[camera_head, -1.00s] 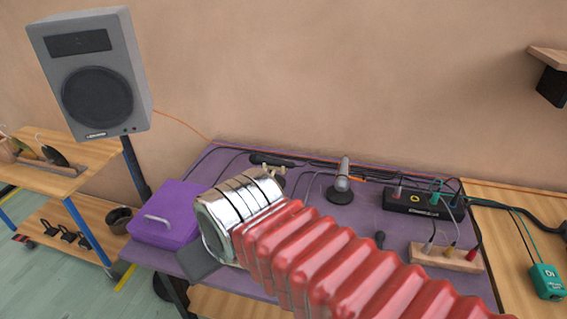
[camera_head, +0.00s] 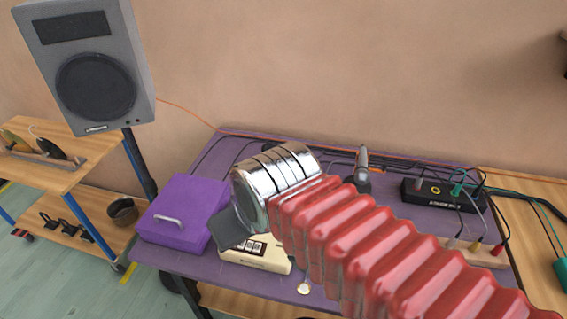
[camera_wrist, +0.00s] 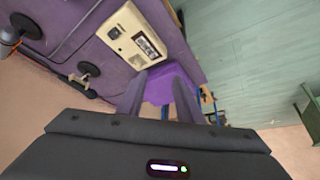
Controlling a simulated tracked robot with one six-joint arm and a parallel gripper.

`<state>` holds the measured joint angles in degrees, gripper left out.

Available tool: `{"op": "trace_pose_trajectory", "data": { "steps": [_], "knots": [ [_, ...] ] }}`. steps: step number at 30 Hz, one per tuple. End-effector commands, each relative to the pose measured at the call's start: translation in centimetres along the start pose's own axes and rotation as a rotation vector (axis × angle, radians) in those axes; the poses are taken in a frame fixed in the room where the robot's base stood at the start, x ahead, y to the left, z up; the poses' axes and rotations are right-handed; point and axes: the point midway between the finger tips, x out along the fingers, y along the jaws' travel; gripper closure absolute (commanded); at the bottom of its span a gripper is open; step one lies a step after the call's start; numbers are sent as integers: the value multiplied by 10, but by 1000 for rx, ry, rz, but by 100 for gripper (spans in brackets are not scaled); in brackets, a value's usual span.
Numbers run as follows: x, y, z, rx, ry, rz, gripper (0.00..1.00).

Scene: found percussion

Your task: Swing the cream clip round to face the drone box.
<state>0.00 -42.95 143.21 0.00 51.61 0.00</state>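I cannot make out a separate cream clip for certain. A small cream disc (camera_head: 303,288) on a cable hangs near the table's front edge. A black box (camera_head: 440,195) with a yellow knob and plugged cables sits at the back right; its label is too small to read, so I cannot confirm it is the drone box. A cream switch box (camera_head: 262,262) lies partly behind my gripper (camera_head: 230,230); it also shows in the wrist view (camera_wrist: 125,38). In the wrist view my gripper (camera_wrist: 160,84) has its fingers apart, nothing between them, above the table.
A purple lidded box (camera_head: 175,218) stands at the table's left, beyond my fingers in the wrist view. A microphone (camera_head: 362,170) stands at the back. A wooden block with plugs (camera_head: 470,248) sits at right. A speaker (camera_head: 90,70) rises at left. Cables cross the table.

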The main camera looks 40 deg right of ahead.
Motion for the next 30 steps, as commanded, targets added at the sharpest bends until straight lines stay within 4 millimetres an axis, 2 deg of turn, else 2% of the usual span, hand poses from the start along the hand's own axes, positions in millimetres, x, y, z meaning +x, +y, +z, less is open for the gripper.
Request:
{"op": "trace_pose_trajectory", "data": {
  "steps": [6, 8, 20, 30],
  "knots": [
    [-2, 5, -13, 17, -19, 8, 68],
    [-3, 13, -21, 29, -32, 14, 68],
    [2, 54, -95, 127, -142, 56, 68],
    [24, 102, -151, 218, -239, 83, 68]
  ]
}}
